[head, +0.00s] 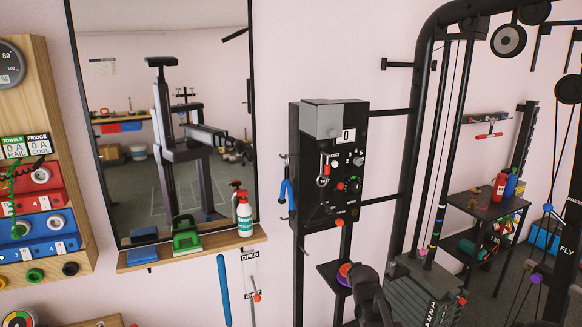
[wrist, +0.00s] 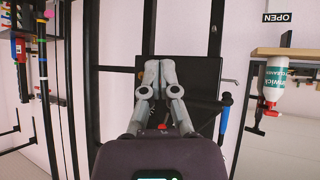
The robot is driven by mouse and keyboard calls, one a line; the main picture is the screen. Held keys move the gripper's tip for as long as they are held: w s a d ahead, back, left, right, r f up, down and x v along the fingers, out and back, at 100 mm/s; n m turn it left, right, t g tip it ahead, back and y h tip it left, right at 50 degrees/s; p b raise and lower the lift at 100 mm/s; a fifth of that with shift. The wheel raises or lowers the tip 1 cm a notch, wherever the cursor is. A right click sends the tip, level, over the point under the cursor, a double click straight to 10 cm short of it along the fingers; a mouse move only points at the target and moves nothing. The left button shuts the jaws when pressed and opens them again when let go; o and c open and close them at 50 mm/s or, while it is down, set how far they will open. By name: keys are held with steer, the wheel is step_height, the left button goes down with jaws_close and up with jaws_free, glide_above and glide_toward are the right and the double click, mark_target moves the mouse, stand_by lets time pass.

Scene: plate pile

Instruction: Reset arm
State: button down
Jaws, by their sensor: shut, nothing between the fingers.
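My gripper (wrist: 160,68) is shut and empty in the wrist view, its two grey fingers side by side over a black square shelf or panel (wrist: 207,82). In the head view a dark part of my arm (head: 372,298) rises at the bottom, just right of the small black shelf (head: 328,275). A few coloured discs, purple, orange and yellow (head: 345,273), show on that shelf, partly behind my arm. My fingertips cannot be made out clearly in the head view.
A black control box (head: 330,165) and a black cable machine frame (head: 418,130) stand close to my arm. A wooden ledge (head: 190,249) under a mirror holds a spray bottle (head: 244,217) and a green object (head: 185,238). A blue bar (head: 224,290) hangs below.

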steer(key=s+a+f+g, duration=0.1)
steer(key=s+f+g, duration=0.2)
steer(key=s, duration=0.8)
steer(key=s+a+f+g, duration=0.1)
steer(key=s+f+g, duration=0.3)
steer(key=s+g, duration=0.3)
steer(key=s, duration=0.4)
steer(key=shift+a+m+y, duration=0.3)
steer(key=shift+a+y, duration=0.05)
steer(key=shift+y, duration=0.05)
steer(key=shift+s, duration=0.1)
